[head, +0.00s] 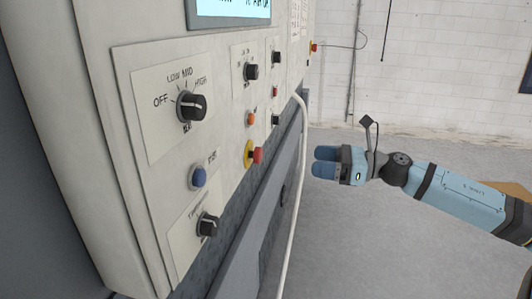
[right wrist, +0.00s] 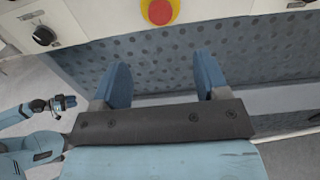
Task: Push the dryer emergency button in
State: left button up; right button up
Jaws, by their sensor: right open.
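A red mushroom button on a yellow base (head: 257,155) is on the lower part of the control panel in the head view. My right gripper (head: 324,162) is open and empty, apart from the panel. Its fingers (right wrist: 160,80) are spread below the button in the right wrist view. My left gripper (right wrist: 55,104) is small in that view; its jaws are unclear.
The panel also carries a speed knob (head: 191,106), a blue button (head: 198,177), a timer knob (head: 208,224) and small orange buttons. A white pipe (head: 295,200) runs along the machine's edge. Open floor (head: 350,240) lies right of the machine.

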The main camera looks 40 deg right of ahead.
jog(key=p, duration=0.1)
send_near(261, 154)
jog(key=shift+x, duration=1.55)
jog(key=shift+r+p+x, duration=0.15)
jog(key=shift+p+x, duration=0.4)
jog(key=shift+x, duration=0.4)
jog(key=shift+r+p+x, duration=0.1)
jog(key=shift+p+x, duration=0.45)
jog(key=shift+x, duration=0.35)
jog(key=shift+f+p+x, duration=0.25)
jog(key=shift+p+x, duration=0.25)
jog(key=shift+x, duration=0.55)
jog(key=shift+c, duration=0.3)
